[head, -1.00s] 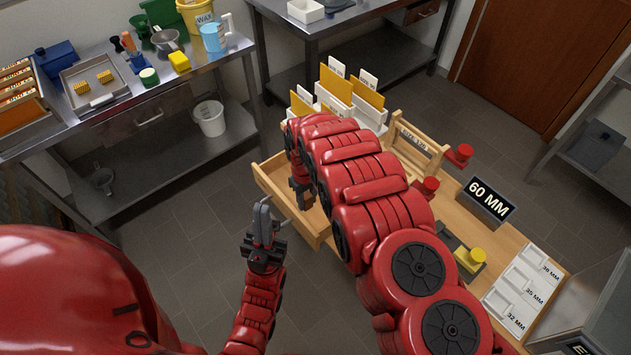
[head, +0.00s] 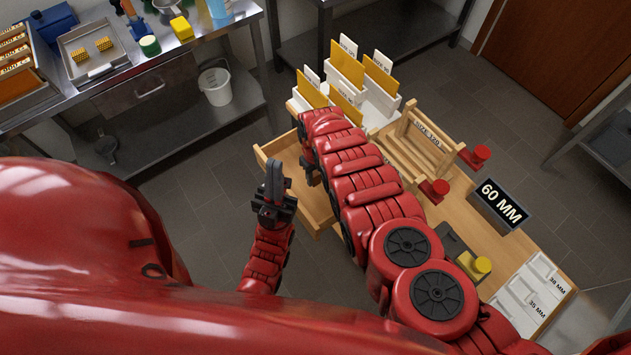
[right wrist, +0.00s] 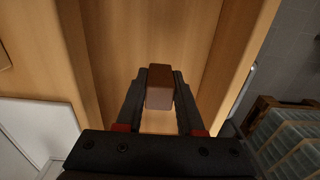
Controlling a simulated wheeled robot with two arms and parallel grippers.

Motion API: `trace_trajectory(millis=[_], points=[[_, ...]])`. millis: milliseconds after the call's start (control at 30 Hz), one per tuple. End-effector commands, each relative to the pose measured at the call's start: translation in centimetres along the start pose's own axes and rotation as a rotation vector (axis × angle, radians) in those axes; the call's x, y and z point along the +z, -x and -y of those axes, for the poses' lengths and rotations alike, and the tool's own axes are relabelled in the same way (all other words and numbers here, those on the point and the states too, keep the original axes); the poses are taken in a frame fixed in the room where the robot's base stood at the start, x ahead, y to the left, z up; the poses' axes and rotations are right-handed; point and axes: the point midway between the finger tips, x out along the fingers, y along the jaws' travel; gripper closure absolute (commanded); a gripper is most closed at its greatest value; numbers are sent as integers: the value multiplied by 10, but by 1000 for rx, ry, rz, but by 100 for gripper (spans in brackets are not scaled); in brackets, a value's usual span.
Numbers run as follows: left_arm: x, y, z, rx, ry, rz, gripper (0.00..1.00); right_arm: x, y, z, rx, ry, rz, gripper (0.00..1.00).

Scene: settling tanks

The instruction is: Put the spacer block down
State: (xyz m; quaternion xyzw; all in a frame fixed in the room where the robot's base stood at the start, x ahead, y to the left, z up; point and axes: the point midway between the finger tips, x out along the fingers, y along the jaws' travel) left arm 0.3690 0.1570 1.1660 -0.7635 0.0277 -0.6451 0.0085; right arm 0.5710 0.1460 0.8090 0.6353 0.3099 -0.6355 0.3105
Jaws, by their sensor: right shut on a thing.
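The spacer block (right wrist: 160,92) is a small brown block between the two fingertips of my right gripper (right wrist: 160,95) in the right wrist view. That gripper is shut on it, above or inside the open wooden drawer (right wrist: 237,60); I cannot tell whether the block touches the drawer floor. In the head view the drawer (head: 286,203) sticks out from the wooden bench, and my right arm hides the block and most of the gripper. My left gripper (head: 276,178) is outside the drawer, to its left, with nothing visible in it; its fingers look close together.
The bench holds white holders with yellow cards (head: 346,70), a wooden rack (head: 412,150), red knobs (head: 434,190), a 60 MM sign (head: 500,205) and labelled white trays (head: 530,290). A steel table (head: 150,60) stands at the left. The floor between is clear.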

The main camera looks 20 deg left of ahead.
Motion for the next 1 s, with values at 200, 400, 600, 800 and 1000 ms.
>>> trace_trajectory(millis=[200,400,600,800,1000], points=[[1,4,0,0,0,0,100,0,-7,0,0,-1,-1,100],[4,26,-1,0,0,-1,100,-1,-34,0,0,-1,-4,100],[6,33,-2,0,0,0,100,0,-42,1,-2,1,1,100],[6,33,-2,0,0,0,100,0,-42,1,-2,0,0,100],[6,35,-2,0,0,0,100,0,-44,1,-1,0,0,47]])
